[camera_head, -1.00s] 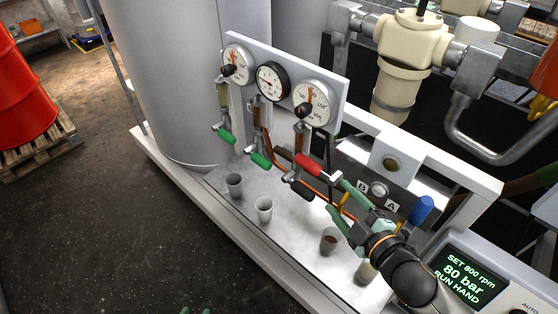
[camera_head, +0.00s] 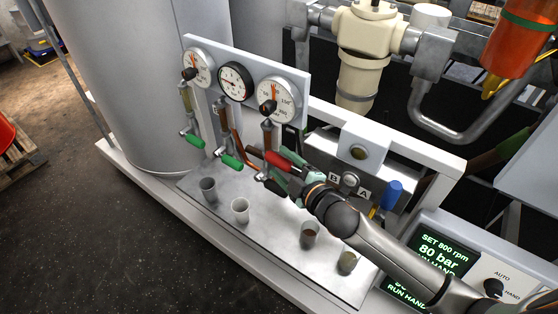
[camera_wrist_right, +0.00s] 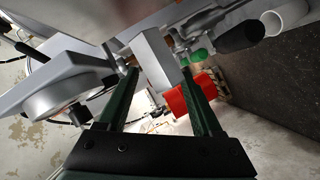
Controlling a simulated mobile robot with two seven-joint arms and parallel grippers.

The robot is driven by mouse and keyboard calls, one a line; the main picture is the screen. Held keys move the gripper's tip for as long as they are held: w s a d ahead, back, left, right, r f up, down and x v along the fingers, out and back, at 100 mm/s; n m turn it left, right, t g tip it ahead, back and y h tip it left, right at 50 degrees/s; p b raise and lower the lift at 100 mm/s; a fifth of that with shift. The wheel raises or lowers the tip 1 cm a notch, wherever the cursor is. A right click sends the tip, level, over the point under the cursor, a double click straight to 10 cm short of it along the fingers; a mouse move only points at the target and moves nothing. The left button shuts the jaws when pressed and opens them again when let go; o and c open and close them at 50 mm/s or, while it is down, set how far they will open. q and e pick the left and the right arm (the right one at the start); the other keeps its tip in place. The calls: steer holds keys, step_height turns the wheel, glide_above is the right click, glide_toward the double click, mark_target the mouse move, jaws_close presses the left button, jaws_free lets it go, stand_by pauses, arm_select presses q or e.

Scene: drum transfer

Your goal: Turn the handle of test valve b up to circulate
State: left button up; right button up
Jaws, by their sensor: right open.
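Label B (camera_head: 334,178) and label A (camera_head: 364,194) are on the grey panel, with a round silver knob between them. A red handle (camera_head: 278,159) sits below the right-hand gauge, left of label B. A dark handle is just below it, mostly covered by my gripper. My right gripper (camera_head: 284,172) is open, with its fingers at the red handle. In the right wrist view the red handle (camera_wrist_right: 196,97) shows at the right finger, partly hidden by it; contact is unclear. A grey metal block (camera_wrist_right: 155,60) shows between the fingers. My left gripper is out of view.
Green handles (camera_head: 231,162) hang under the other gauges. Several cups (camera_head: 240,211) stand on the metal tray (camera_head: 270,240) below. A blue handle (camera_head: 391,194) is right of label A. The control screen (camera_head: 441,252) reads 80 bar.

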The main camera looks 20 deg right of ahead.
steer(key=shift+x, duration=0.85)
jaws_close()
stand_by(0.9)
